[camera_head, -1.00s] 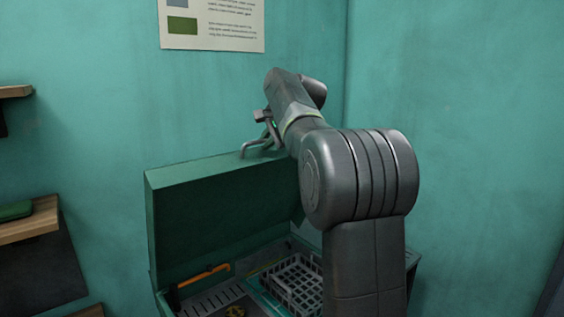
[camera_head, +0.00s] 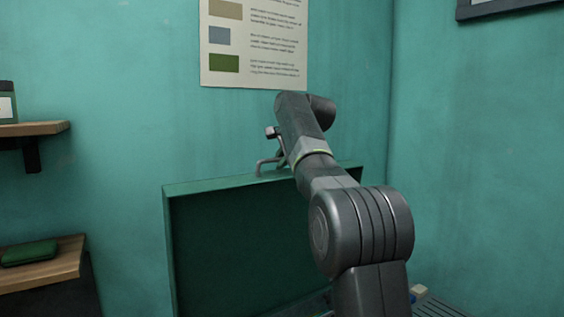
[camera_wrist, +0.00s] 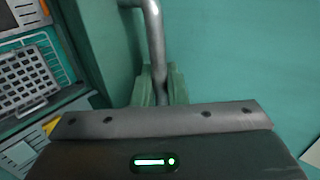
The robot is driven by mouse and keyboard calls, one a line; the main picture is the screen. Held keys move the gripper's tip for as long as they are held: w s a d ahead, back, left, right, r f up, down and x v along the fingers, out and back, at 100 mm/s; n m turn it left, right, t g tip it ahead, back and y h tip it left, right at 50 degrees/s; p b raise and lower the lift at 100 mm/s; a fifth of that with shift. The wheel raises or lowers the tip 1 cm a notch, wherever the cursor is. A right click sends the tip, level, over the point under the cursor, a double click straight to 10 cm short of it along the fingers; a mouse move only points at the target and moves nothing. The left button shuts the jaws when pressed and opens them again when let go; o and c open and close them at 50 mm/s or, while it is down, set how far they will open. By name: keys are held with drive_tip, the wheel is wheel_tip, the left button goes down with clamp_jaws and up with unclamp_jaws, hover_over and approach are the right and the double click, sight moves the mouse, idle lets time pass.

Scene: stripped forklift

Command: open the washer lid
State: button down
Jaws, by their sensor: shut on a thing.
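The green washer lid (camera_head: 240,245) stands raised, close to upright, in front of the teal wall in the head view. Its grey bar handle (camera_head: 266,164) sticks up at the lid's top edge; in the wrist view the handle (camera_wrist: 154,35) runs down between the green jaw pads. My gripper (camera_wrist: 158,85) is shut on the handle. In the head view my gripper (camera_head: 277,147) is at the lid's top edge, partly hidden by my arm. The washer's inside shows at the left of the wrist view, with a grey basket (camera_wrist: 28,75). My arm hides the lid's right part.
A wall chart (camera_head: 254,45) hangs behind the lid. Wooden shelves (camera_head: 40,270) stand at the left, the lower one holding a green case (camera_head: 30,253). Slats and small items (camera_head: 418,292) show at the lower right. The wall stands close behind the lid.

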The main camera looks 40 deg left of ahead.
drive_tip(key=shift+f, duration=0.1)
drive_tip(key=c, duration=1.5)
unclamp_jaws()
drive_tip(key=v, duration=1.4)
drive_tip(key=shift+a+f, duration=0.15)
drive_tip(key=x, duration=1.3)
drive_tip(key=shift+w+a+f, duration=0.15)
drive_tip(key=shift+w+a, duration=0.05)
drive_tip(key=shift+a, duration=0.05)
drive_tip(key=shift+s+d, duration=0.1)
drive_tip(key=shift+d, duration=0.05)
